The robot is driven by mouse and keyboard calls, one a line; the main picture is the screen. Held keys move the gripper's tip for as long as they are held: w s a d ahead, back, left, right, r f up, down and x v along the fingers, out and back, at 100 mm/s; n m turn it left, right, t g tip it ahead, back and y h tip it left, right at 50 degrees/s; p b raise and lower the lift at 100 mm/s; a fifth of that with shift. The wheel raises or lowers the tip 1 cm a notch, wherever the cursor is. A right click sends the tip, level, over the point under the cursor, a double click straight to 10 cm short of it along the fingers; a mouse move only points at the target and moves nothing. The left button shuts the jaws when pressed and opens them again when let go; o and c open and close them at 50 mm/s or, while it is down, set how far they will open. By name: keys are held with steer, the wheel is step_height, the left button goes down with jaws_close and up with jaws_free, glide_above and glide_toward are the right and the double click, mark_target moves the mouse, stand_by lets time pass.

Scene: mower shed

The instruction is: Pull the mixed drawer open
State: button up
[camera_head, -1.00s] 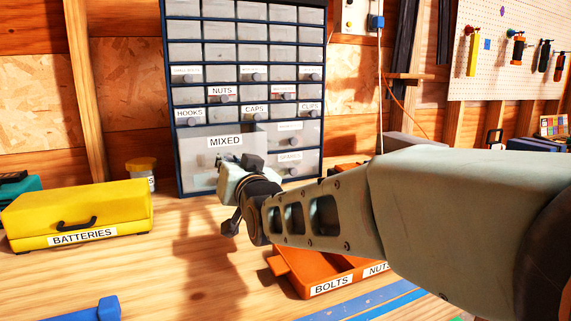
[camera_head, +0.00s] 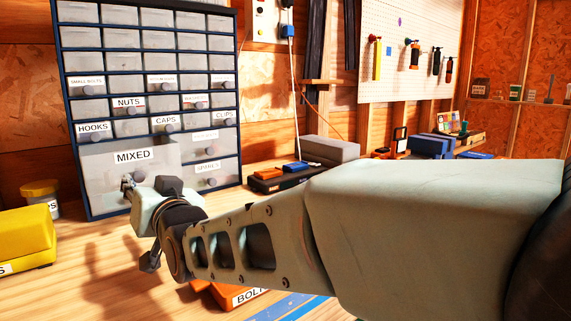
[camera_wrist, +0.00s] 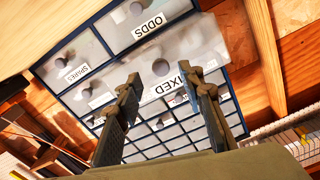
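The mixed drawer (camera_head: 105,180) is the wide grey front at the bottom left of the blue-framed drawer cabinet, with a MIXED label. In the wrist view the cabinet appears upside down, and the mixed drawer (camera_wrist: 203,45) has a round grey knob (camera_wrist: 160,67). My gripper's two fingers (camera_wrist: 161,84) are apart, with the knob showing between their tips. I cannot tell whether they touch it.
A yellow case (camera_head: 25,238) and a yellow-lidded jar (camera_head: 41,200) stand left of the cabinet. An orange bolts tray (camera_head: 222,297) lies partly under my arm. A dark tray with tools (camera_head: 285,178) sits right of the cabinet. The bench before the cabinet is mostly clear.

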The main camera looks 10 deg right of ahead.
steer(key=shift+r+v, duration=0.15)
steer(key=shift+v, duration=0.8)
steer(key=shift+r+v, duration=0.15)
steer(key=shift+v, duration=0.8)
steer(key=shift+f, duration=0.1)
